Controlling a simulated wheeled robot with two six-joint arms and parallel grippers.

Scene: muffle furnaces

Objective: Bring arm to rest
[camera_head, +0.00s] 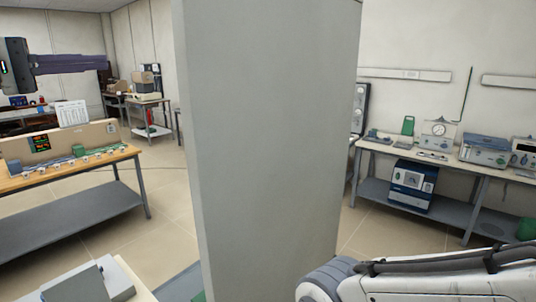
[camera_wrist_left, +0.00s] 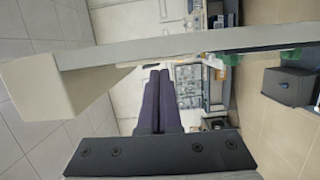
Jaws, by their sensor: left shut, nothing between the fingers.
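My left gripper (camera_head: 105,62) is at the upper left of the head view, raised in the air. Its dark body is at the left edge and its purple fingers point right. In the left wrist view the two purple fingers (camera_wrist_left: 159,72) lie side by side, shut with nothing between them. My right arm (camera_head: 430,282), white with a dark cable, lies across the lower right of the head view. Its gripper is out of the picture.
A tall grey pillar (camera_head: 268,150) blocks the middle of the head view. A wooden-topped bench (camera_head: 125,153) with small cups stands at left. A bench (camera_head: 455,160) with instruments stands at right, a blue-and-white device (camera_head: 412,185) on its lower shelf. Tiled floor (camera_head: 165,205) shows between.

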